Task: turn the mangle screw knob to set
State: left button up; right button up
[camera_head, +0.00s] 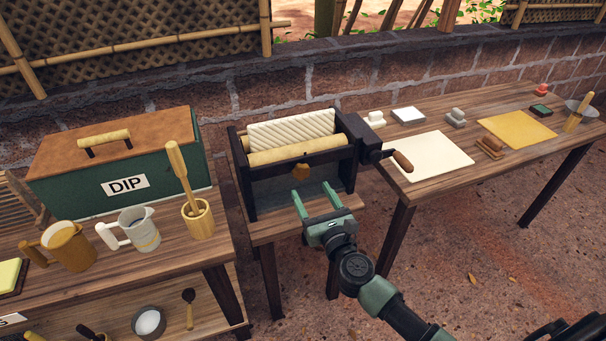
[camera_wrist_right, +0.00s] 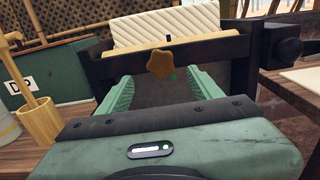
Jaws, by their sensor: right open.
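My right gripper (camera_head: 315,193) is open in front of the mangle, fingers pointing at the knob. In the right wrist view the knob appears between and slightly above the fingertips (camera_wrist_right: 160,78). I cannot tell whether they touch it. My left gripper is not in view.
A crank handle (camera_head: 402,160) sticks out at the mangle's right side. A green DIP box (camera_head: 75,178), a mortar with pestle (camera_head: 198,219) and mugs (camera_head: 138,230) stand on the left table. The right table holds a white sheet (camera_head: 430,152) and small blocks.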

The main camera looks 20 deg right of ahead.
aim_at(302, 175)
jog(key=w, duration=0.6)
jog(key=shift+w+a+f, duration=0.1)
jog(key=shift+w, duration=0.1)
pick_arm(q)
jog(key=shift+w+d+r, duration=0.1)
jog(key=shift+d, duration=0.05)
pick_arm(e)
jog(key=shift+w, duration=0.4)
jog(key=c, duration=1.4)
jog(key=shift+o, duration=0.2)
